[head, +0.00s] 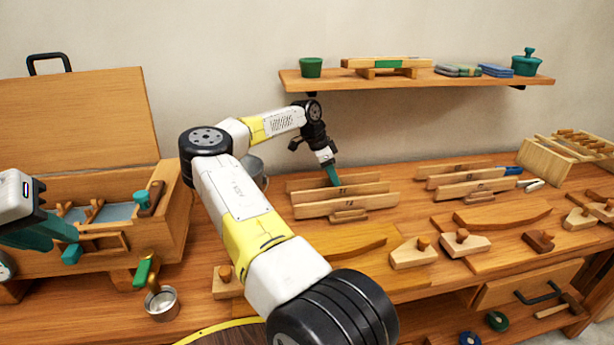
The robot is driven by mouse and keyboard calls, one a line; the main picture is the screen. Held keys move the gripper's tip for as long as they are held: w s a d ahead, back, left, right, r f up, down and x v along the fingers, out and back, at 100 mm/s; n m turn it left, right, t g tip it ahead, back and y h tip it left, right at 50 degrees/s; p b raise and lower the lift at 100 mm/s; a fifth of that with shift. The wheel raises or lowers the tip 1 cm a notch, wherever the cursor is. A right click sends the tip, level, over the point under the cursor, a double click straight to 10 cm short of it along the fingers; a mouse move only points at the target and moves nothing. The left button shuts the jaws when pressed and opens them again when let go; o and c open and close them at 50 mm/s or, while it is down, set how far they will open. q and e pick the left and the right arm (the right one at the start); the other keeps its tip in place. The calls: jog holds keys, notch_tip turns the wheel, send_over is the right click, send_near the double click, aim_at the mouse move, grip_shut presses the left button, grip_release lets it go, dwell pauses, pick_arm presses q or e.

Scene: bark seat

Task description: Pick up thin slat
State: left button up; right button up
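Several light wooden slats stand on edge on the bench in two groups. The right group has a rear slat (440,171) and a front slat (456,191). I cannot tell which is the thin slat. My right gripper (332,176) points down at the left group, its teal fingertips at the rear slat. Whether they grip it is not clear. My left gripper (66,243) is at the left edge, in front of the open wooden chest; its finger gap is unclear.
The chest (170,215) holds a blue-grey lining and small wooden parts. A metal cup (162,304) stands in front of it. Wooden blocks with knobs (412,254) and a curved piece (490,215) lie to the right. A wall shelf (420,79) hangs above the slats.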

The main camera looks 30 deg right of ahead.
grip_shut()
jog(key=shift+r, duration=0.1)
